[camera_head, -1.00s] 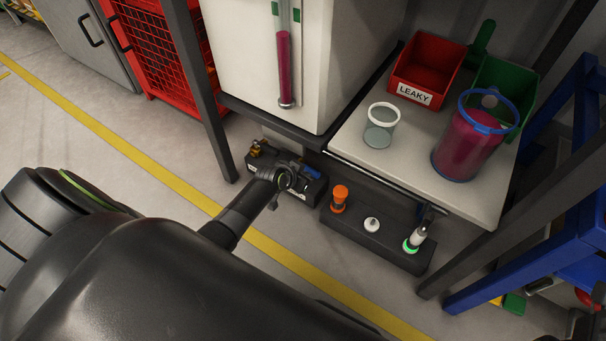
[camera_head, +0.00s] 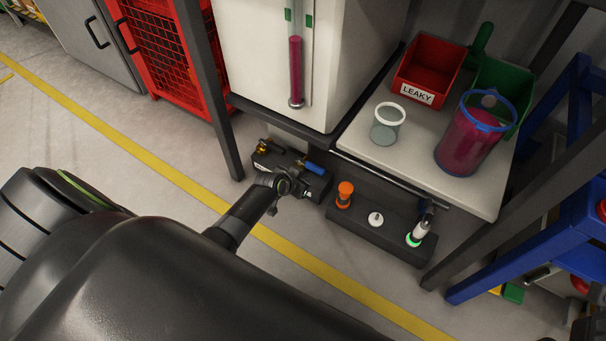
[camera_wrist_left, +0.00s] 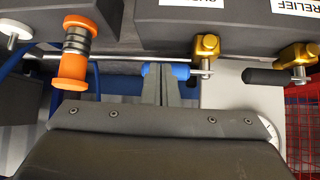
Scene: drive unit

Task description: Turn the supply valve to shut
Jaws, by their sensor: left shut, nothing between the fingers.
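The supply valve has a blue lever handle (camera_head: 314,169) on the dark valve block under the white cabinet. In the left wrist view the blue handle (camera_wrist_left: 181,71) extends left from its brass body (camera_wrist_left: 207,47), roughly level in the picture. The label above it is partly cut off. My left gripper (camera_head: 299,190) is shut and empty close to the handle. In the wrist view its fingers (camera_wrist_left: 164,78) cover the middle of the handle; I cannot tell whether they touch it.
The relief valve with a black handle (camera_wrist_left: 268,76) sits beside the supply valve. An orange knob (camera_head: 345,190) and a white knob (camera_head: 376,218) stand on a dark strip to the right. A table leg (camera_head: 212,100) stands left of the valve block.

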